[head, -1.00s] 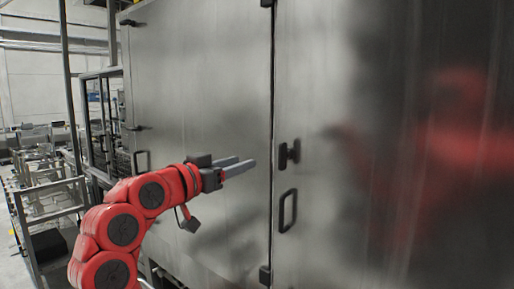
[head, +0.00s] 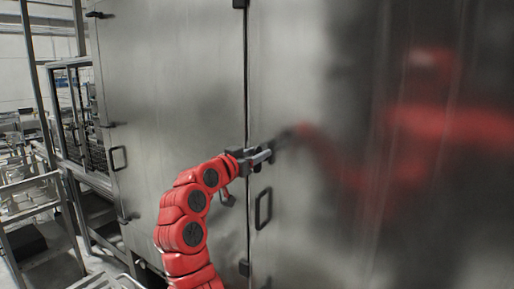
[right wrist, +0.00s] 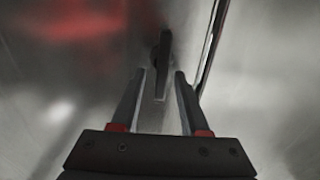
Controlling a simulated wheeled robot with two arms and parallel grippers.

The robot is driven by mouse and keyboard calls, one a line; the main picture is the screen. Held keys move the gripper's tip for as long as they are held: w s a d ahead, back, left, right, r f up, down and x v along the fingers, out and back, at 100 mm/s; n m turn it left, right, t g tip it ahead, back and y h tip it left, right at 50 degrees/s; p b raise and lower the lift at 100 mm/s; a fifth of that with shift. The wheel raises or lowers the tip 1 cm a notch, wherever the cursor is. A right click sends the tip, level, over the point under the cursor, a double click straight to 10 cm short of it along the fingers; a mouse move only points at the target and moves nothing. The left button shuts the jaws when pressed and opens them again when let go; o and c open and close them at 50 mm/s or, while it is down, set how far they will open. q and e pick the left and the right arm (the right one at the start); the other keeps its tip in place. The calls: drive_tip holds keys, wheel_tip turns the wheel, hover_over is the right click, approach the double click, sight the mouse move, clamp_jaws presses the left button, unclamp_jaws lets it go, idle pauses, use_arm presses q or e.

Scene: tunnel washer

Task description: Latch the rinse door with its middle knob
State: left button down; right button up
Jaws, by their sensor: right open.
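The steel door (head: 290,80) on the right side of the head view stands in line with the panel beside it, with a thin dark seam between. Its dark middle knob (right wrist: 163,62) shows in the right wrist view as an upright bar, ahead of and between the fingertips. In the head view my gripper hides most of the knob. My right gripper (head: 265,156) is open, at the knob's height by the seam. It also shows in the right wrist view (right wrist: 160,80), one finger on each side of the knob; contact cannot be told. My left gripper is out of view.
A dark loop handle (head: 263,208) sits below the gripper on the same door. Dark fittings sit on the seam above and below (head: 244,267). The left panel (head: 170,90) has its own handle (head: 119,158). Metal racks (head: 35,205) stand at far left. The door mirrors my red arm.

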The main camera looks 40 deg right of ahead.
drive_tip(key=shift+w+d, duration=0.1)
drive_tip(key=shift+c, duration=0.3)
clamp_jaws()
drive_tip(key=shift+f, duration=0.1)
drive_tip(key=shift+f+b, duration=0.1)
drive_tip(key=shift+b, duration=0.35)
drive_tip(key=shift+s+d+f+m+b, duration=0.1)
drive_tip(key=shift+s+f+m+b, duration=0.2)
drive_tip(key=shift+m+b, duration=2.1)
drive_tip(key=shift+s+d+f+m+b, duration=0.2)
drive_tip(key=shift+m+b, duration=1.05)
drive_tip(key=shift+m, duration=2.3)
drive_tip(key=shift+s+f+m+b, duration=0.35)
drive_tip(key=shift+m+b, duration=1.45)
drive_tip(key=shift+m, duration=1.15)
